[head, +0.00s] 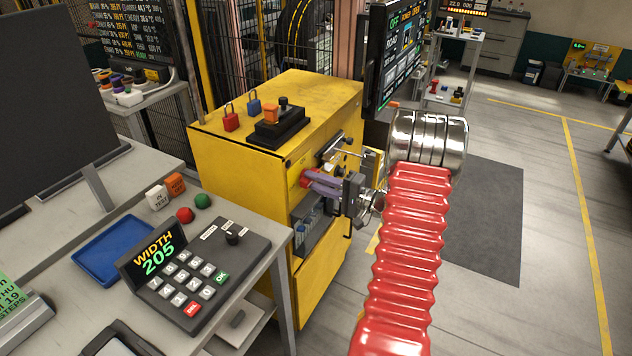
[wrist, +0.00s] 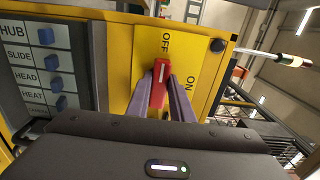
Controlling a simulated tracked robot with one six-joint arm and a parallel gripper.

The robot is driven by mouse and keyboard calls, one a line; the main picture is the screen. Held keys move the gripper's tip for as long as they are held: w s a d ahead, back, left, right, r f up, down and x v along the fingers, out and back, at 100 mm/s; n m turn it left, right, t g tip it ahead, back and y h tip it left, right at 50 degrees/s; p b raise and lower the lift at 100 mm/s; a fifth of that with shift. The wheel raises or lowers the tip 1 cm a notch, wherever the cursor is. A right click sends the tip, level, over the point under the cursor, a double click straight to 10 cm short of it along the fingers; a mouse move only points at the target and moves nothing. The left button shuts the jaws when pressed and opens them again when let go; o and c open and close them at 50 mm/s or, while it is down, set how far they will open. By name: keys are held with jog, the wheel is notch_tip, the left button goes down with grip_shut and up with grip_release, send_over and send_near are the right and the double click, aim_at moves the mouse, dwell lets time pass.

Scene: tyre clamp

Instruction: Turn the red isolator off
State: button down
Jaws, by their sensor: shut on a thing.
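The red isolator handle (wrist: 158,88) is on a yellow panel in the wrist view, with OFF printed above it and ON to its right. Its long axis runs up the picture, and the white-marked end points roughly toward OFF. My gripper (wrist: 160,76) is shut on the handle, with one purple finger along each side. In the head view my gripper (head: 311,180) reaches the side of the yellow cabinet (head: 230,165). Only a bit of the red isolator (head: 304,178) shows there past the fingers.
Blue switches (wrist: 56,83) labelled HUB, SLIDE, HEAD and HEAT sit left of the isolator. A black knob (wrist: 217,46) is at upper right. Padlocks (head: 231,118) stand on the cabinet top. A desk with a keypad (head: 190,280) is at left; floor at right is open.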

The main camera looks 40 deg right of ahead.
jog(key=shift+a+f, duration=0.15)
jog(key=shift+f, duration=0.05)
jog(key=c, duration=1.9)
grip_release()
jog(key=o, duration=0.3)
jog(key=shift+r, duration=0.1)
jog(key=shift+o, duration=0.2)
jog(key=shift+s, duration=0.1)
jog(key=v, duration=1.3)
jog(key=shift+s, duration=0.3)
